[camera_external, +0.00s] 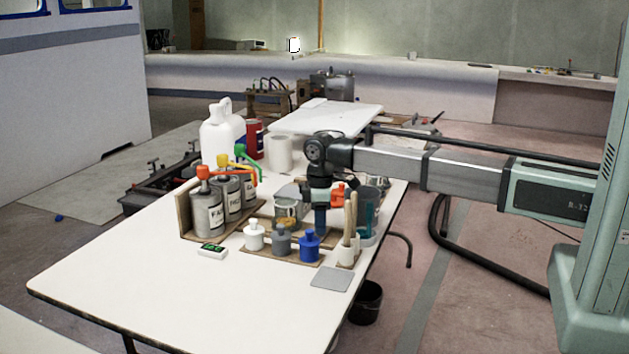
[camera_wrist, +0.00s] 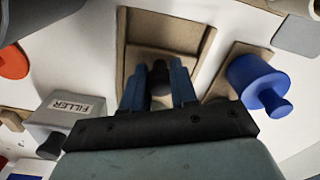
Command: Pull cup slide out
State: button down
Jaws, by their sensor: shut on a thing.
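In the wrist view, the cup slide (camera_wrist: 166,32) looks like a tan wooden panel with a raised frame, lying flat on the white table. A dark knob (camera_wrist: 160,74) stands at its near side. My gripper (camera_wrist: 158,88) has its blue fingers on both sides of this knob and is shut on it. The lower part of the slide is hidden by the gripper body. In the external view, my gripper (camera_external: 320,215) points down among the items on the table, and the knob is hidden there.
A blue lidded pot (camera_wrist: 262,80) stands close right of the gripper on a wooden strip. A grey box marked FILLER (camera_wrist: 68,117) is at left. White (camera_external: 254,237) and grey (camera_external: 281,241) pots stand nearby. The table's front left (camera_external: 150,275) is clear.

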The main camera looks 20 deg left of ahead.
jog(key=d, duration=0.4)
jog(key=shift+d, duration=0.3)
jog(key=shift+a, duration=0.2)
jog(key=c, duration=0.9)
grip_release()
notch_tip(320, 180, up, 14)
jog(key=shift+f, duration=0.1)
jog(key=shift+d, duration=0.1)
